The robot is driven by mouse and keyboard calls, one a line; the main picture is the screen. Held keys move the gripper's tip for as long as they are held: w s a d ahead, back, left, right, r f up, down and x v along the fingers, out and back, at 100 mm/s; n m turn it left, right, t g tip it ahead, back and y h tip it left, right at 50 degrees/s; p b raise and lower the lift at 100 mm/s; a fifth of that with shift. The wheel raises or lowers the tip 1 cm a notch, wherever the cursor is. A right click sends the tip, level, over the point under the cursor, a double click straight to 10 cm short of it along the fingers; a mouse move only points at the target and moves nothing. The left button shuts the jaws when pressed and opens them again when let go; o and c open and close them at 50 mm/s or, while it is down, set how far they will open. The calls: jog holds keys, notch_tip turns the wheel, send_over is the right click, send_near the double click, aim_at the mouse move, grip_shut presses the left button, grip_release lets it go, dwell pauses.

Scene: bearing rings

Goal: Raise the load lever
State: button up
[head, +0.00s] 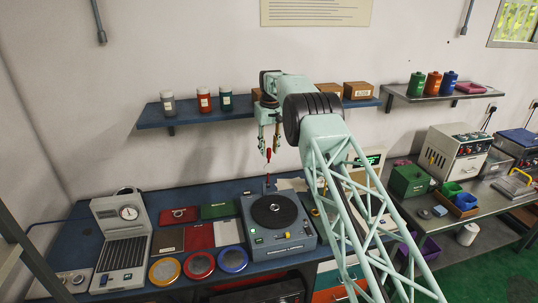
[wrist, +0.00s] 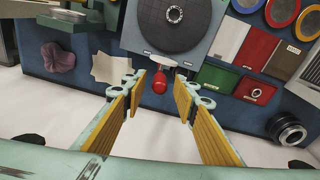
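The load lever with its red knob (head: 268,154) stands at the back of a grey-blue machine (head: 250,245) with a black round platter (head: 274,210). My gripper (head: 268,148) hangs pointing down over the lever, its fingers close to the knob's height. In the wrist view my gripper (wrist: 159,88) is open. The red knob (wrist: 160,80) shows in the gap between the fingertips, with space on both sides. I cannot tell the exact height difference between fingertips and knob. A small ring (wrist: 174,13) lies on the middle of the platter.
A blue shelf (head: 185,118) with jars and boxes is on the wall behind my gripper. A gauge stand (head: 122,240) stands left on the bench. Coloured ring trays (head: 200,264) and flat cases (head: 220,211) lie beside the machine. A green box (head: 409,181) is on the right table.

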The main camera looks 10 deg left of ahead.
notch_tip(320, 180, up, 8)
jog(key=shift+s+d, duration=0.15)
jog(key=shift+s, duration=0.3)
jog(key=shift+c, duration=0.8)
